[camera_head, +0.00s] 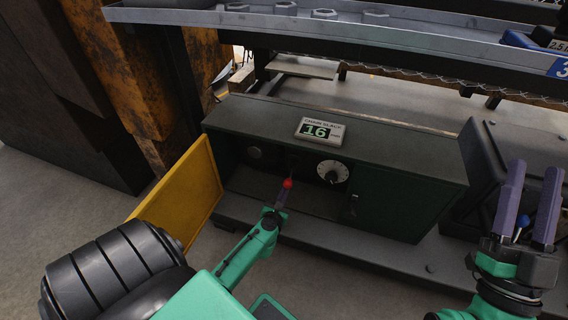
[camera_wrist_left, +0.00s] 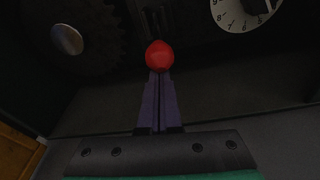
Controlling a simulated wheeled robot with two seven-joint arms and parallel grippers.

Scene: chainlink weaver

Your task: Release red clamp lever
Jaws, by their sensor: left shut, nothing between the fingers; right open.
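The red knob of the clamp lever (camera_head: 288,183) shows in the open recess of the dark green cabinet (camera_head: 330,140). In the left wrist view the red knob (camera_wrist_left: 159,55) is right at my fingertips, with a dark ribbed part behind it. My left gripper (camera_head: 284,190) is shut with its purple fingers together, their tips at the knob's lower edge. It also shows in the left wrist view (camera_wrist_left: 158,80). I cannot tell whether the tips touch the knob. My right gripper (camera_head: 525,205) is open and empty, well to the right, pointing up.
A yellow door (camera_head: 182,195) stands open left of the recess. A white numbered dial (camera_head: 333,171) is right of the knob. A display reading 16 (camera_head: 320,129) sits on top of the cabinet. A metal shelf (camera_head: 400,30) spans above. The floor in front is clear.

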